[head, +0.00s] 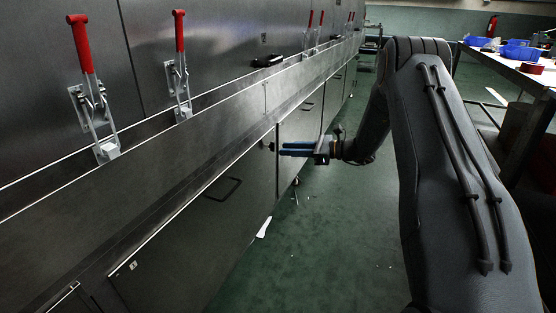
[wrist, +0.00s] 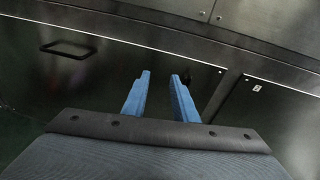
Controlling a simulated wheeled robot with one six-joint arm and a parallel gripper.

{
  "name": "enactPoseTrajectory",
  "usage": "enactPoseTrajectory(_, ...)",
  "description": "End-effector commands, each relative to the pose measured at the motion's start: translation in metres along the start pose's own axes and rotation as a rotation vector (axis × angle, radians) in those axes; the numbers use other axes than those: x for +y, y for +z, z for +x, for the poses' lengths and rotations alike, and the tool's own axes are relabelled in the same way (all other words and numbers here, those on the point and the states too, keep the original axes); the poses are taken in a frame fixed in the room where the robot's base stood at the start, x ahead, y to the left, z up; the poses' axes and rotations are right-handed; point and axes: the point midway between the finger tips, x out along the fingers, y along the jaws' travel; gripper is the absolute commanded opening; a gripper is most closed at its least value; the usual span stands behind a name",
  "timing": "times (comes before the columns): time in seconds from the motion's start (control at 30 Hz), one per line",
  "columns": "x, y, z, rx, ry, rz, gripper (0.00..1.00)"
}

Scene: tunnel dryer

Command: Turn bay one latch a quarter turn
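My gripper (head: 299,148) has two blue fingers and points left at the lower dryer panels in the head view. In the wrist view the fingers of my gripper (wrist: 160,77) stand apart with nothing between them. A small dark latch-like fitting (head: 271,147) is on the panel just beyond the fingertips. In the wrist view a dark fitting (wrist: 187,75) shows beside the right fingertip, partly hidden by it. Whether they touch is unclear. A small pale fitting (head: 133,265) sits on a nearer panel. No bay number is readable.
Red-handled toggle clamps (head: 82,45) stand along the ledge above the panels. A dark pull handle (head: 222,189) sticks out of a lower panel. A workbench (head: 523,72) with blue bins (head: 520,51) stands at the right. The green floor is mostly clear, with a white scrap (head: 264,228).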

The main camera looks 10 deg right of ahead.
Motion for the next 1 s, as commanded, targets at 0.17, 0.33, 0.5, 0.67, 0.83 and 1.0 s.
enactPoseTrajectory(0.17,-0.042,-0.033,-0.008,-0.112,-0.092,0.06,0.26)
enactPoseTrajectory(0.33,-0.054,-0.036,-0.008,-0.147,-0.119,0.076,0.26)
enactPoseTrajectory(0.5,-0.056,-0.032,0.013,-0.149,-0.116,0.074,0.26)
enactPoseTrajectory(0.67,-0.059,-0.029,0.038,-0.147,-0.116,0.073,0.26)
enactPoseTrajectory(0.83,-0.062,-0.027,0.057,-0.146,-0.118,0.075,0.26)
enactPoseTrajectory(1.0,-0.062,-0.025,0.064,-0.146,-0.118,0.075,0.26)
